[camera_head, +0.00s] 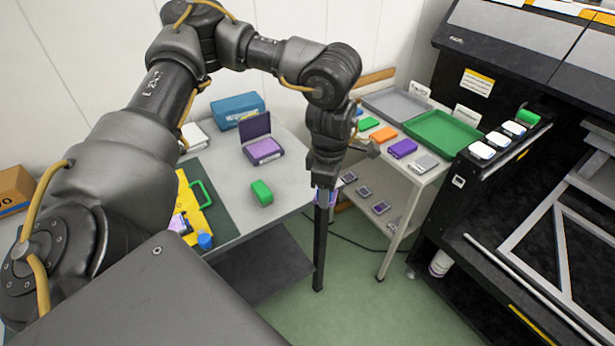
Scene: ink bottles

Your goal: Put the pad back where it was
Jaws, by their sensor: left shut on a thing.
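My left gripper (325,190) points straight down just off the right edge of the grey table. It is shut on a small purple thing (333,197), mostly hidden by the fingers; I cannot tell for sure that it is a pad. An open purple ink pad (263,148) with its dark lid raised sits on the table to the left. On the white cart stand a green pad (368,124), an orange pad (383,134), a purple pad (403,148) and a grey pad (425,163) in a slanting row. My right gripper is not in view.
A grey tray (372,100) and a green tray (437,147) lie behind the pads. Small dark items (381,208) lie on the cart's lower shelf. The table holds a green block (262,192), a blue box (238,108) and a yellow case (193,213). A black machine stands right.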

